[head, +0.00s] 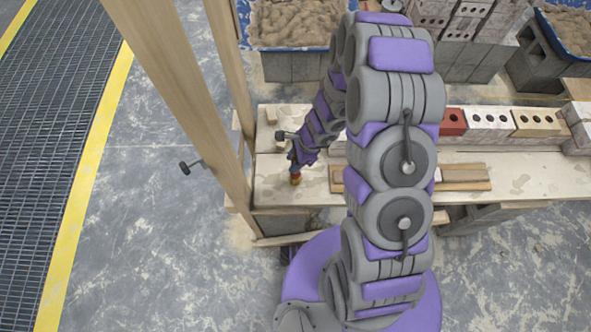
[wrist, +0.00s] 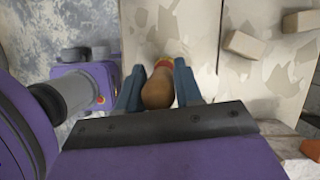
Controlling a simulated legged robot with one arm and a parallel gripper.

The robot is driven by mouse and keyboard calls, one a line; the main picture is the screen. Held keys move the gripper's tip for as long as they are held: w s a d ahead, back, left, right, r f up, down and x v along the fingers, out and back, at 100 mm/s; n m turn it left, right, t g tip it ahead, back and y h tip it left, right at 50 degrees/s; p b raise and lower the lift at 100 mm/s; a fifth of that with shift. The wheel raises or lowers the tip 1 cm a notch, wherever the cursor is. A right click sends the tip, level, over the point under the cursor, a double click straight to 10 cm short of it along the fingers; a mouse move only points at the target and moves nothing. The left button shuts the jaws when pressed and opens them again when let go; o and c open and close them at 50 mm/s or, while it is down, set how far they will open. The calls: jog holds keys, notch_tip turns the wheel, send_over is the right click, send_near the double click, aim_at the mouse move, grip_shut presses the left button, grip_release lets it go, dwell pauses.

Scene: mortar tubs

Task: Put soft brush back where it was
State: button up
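My gripper (head: 294,160) is over the left end of the pale workbench (head: 330,190), pointing down. In the wrist view its two blue fingers (wrist: 158,86) stand on either side of a rounded brown wooden handle (wrist: 157,92) and appear closed on it. Beyond the handle is a red and yellow part (wrist: 163,64). This looks like the soft brush; in the head view its red and yellow end (head: 295,178) shows just below the fingers, at or close above the bench top. Its bristles are hidden, and I cannot tell whether it touches the bench.
Wooden posts (head: 177,90) rise left of the bench. A wooden board (head: 462,178) lies on the bench, with a row of bricks (head: 489,122) behind. Small blocks (wrist: 244,44) lie near the gripper. Mortar tubs (head: 289,48) stand at the back. Bench surface around the brush is mostly clear.

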jog(key=shift+a, duration=0.1)
grip_shut()
jog(key=shift+r, duration=0.1)
